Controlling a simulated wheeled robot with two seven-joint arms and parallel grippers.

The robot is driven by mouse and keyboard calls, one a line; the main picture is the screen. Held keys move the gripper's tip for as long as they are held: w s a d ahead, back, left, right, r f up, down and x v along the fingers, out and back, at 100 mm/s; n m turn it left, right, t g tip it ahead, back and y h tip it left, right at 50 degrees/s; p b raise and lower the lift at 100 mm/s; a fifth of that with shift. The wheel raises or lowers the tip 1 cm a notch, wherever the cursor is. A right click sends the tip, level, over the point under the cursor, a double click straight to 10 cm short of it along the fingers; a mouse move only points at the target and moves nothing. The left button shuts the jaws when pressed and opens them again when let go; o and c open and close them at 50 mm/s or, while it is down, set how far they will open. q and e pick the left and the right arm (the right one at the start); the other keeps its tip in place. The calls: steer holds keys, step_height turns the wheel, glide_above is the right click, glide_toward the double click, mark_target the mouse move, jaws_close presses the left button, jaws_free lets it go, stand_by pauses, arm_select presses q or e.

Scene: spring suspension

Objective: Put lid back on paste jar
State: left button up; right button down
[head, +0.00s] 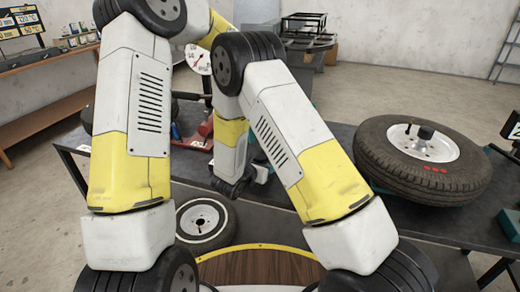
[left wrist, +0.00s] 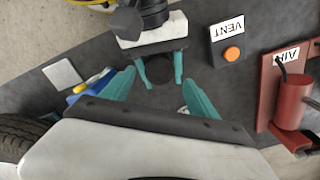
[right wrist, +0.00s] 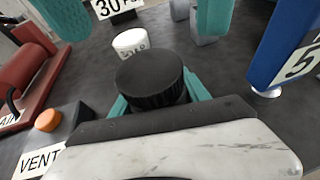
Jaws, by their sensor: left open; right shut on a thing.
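The black round lid (right wrist: 152,76) sits between the teal fingers of my right gripper (right wrist: 155,92), which is shut on it. The lid also shows in the left wrist view (left wrist: 160,69), dark between the right gripper's fingers. A small white jar (right wrist: 130,41) with dark lettering stands upright on the dark table, just beyond the lid in the right wrist view. The lid appears apart from the jar. My left gripper (left wrist: 168,98) is open, its teal fingers spread wide, facing the right gripper. In the head view my arms hide the lid and jar.
A VENT box (left wrist: 232,54) with an orange button and a red cylinder (left wrist: 292,102) stand nearby. A blue block (right wrist: 289,48) is at the right in the right wrist view. A large tyre (head: 375,155) lies on the table at right. A smaller wheel (head: 205,221) lies nearer.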

arm_select(q)
steer(key=shift+r, duration=0.3)
steer(key=shift+c, duration=0.4)
